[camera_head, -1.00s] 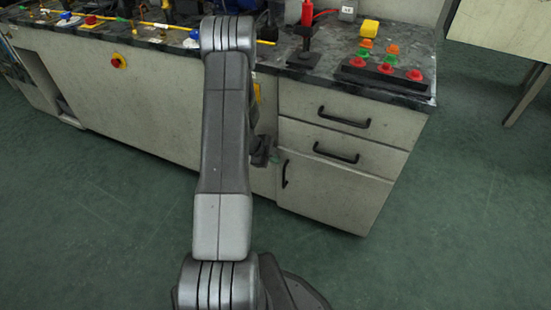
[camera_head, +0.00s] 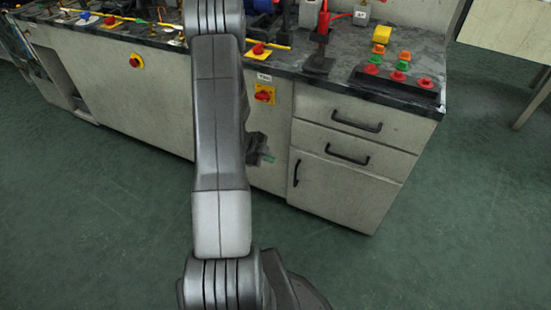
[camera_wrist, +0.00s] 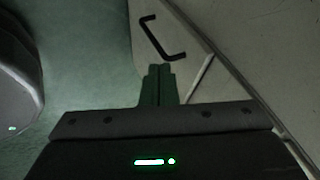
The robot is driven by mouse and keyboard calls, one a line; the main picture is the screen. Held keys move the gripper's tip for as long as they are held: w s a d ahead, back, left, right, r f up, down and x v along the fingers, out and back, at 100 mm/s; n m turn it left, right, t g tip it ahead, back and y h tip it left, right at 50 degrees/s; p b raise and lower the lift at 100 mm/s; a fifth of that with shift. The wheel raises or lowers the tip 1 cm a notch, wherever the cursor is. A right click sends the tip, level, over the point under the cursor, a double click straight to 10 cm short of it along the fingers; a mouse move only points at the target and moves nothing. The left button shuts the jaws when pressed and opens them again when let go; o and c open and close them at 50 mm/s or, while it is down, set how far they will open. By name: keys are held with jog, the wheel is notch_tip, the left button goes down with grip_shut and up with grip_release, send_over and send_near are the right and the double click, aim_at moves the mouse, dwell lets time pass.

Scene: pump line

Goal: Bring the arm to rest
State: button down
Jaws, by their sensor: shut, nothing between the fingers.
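My arm (camera_head: 218,130) rises through the middle of the head view, its grey link upright in front of the bench. My gripper shows in the wrist view (camera_wrist: 158,72), its two narrow fingers together with nothing between them. In the head view, a dark part of the wrist end (camera_head: 257,150) shows just right of the arm link, in front of the bench front. The link hides the rest of it, and the fingertips cannot be made out there.
A table (camera_head: 510,35) stands far right. Green floor (camera_head: 480,210) is clear at right.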

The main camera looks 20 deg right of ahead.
jog(key=shift+a+r, duration=0.25)
